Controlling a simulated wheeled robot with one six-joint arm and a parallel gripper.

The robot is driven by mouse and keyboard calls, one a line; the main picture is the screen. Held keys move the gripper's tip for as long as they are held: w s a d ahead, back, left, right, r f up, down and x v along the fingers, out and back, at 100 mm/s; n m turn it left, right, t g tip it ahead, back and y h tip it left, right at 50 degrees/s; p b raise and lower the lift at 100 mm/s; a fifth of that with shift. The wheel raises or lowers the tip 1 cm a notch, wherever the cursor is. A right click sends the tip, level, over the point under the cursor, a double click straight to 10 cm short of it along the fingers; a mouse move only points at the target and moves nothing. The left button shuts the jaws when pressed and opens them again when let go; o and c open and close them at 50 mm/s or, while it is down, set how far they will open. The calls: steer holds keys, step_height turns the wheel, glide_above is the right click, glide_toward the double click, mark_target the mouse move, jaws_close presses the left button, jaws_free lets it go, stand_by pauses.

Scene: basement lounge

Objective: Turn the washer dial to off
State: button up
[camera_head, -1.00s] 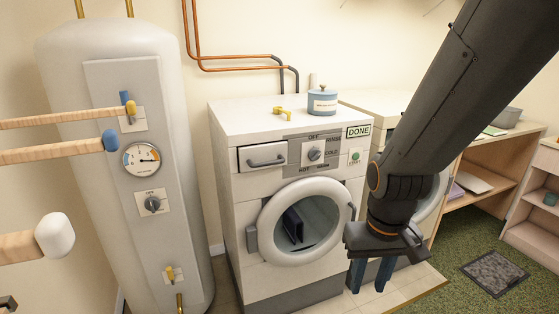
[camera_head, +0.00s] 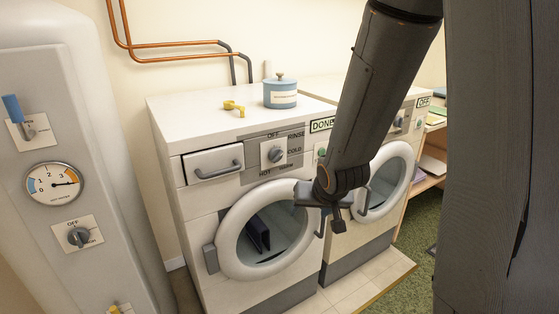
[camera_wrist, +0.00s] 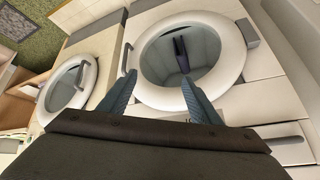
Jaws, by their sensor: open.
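The washer (camera_head: 200,240) stands in the middle of the head view, with a round glass door (camera_head: 268,228) that is shut. Its dial (camera_head: 276,155) sits on a white plate marked OFF, RINSE, COLD, WARM and HOT; where its pointer aims is too small to tell. A DONE sign (camera_head: 322,125) is to the dial's right. My gripper (camera_head: 334,212) is in front of the washer's right side, below and right of the dial, apart from it. In the wrist view my gripper (camera_wrist: 158,105) is open and empty, with the washer door (camera_wrist: 235,55) beyond its fingers.
A blue canister (camera_head: 280,93) and a yellow object (camera_head: 233,107) stand on the washer top. A second machine (camera_head: 350,238) stands to the right. A water heater (camera_head: 110,170) with a gauge (camera_head: 54,183) and its own OFF dial (camera_head: 78,236) is at the left. A low tiled ledge (camera_head: 350,290) runs in front.

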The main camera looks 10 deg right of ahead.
steer(key=w+r+m+t+y+b, duration=0.15)
steer(key=w+t, duration=0.35)
steer(key=w, duration=0.5)
steer(key=m+t+y+b, duration=0.1)
steer(key=m+t+y, duration=0.1)
steer(key=t+y, duration=0.25)
glide_toward(280, 157)
steer(key=w, duration=0.2)
steer(key=shift+t, duration=0.35)
steer(key=x, duration=0.2)
steer(key=p+x, duration=0.1)
steer(key=x, duration=0.4)
steer(key=shift+a+f, duration=0.15)
steer(key=shift+a, duration=0.25)
steer(key=c, duration=1)
